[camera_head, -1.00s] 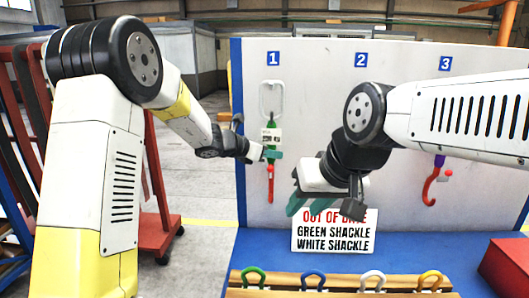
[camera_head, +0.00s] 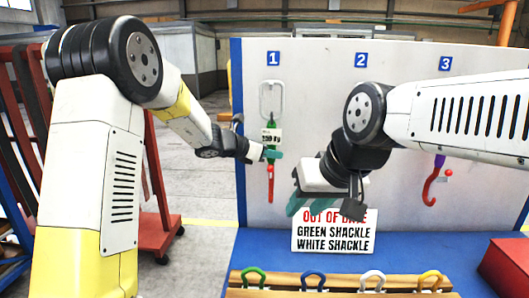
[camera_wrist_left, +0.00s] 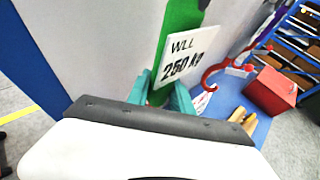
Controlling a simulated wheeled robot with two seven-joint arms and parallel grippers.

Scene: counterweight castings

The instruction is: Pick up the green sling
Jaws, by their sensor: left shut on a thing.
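The green sling (camera_head: 272,124) hangs at the station numbered 1 on the white board, just below a white hanger (camera_head: 271,99). It carries a white tag (camera_head: 271,136) and a red hook (camera_head: 270,184) at its lower end. My left gripper (camera_head: 270,154) is shut on the sling just below the tag. In the left wrist view, the green strap (camera_wrist_left: 178,35) runs between the teal fingers (camera_wrist_left: 165,98), and its tag (camera_wrist_left: 187,58) reads WLL 250 kg. My right gripper (camera_head: 308,205) is in front of the board, away from the sling; its finger gap is unclear.
A sign (camera_head: 333,232) reads out of date, green shackle, white shackle. Green (camera_head: 254,277), blue (camera_head: 313,280), white (camera_head: 373,280) and yellow (camera_head: 430,280) shackles stand on a wooden rack. A purple sling with a red hook (camera_head: 430,187) hangs at station 3. A red box (camera_head: 505,268) is at right.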

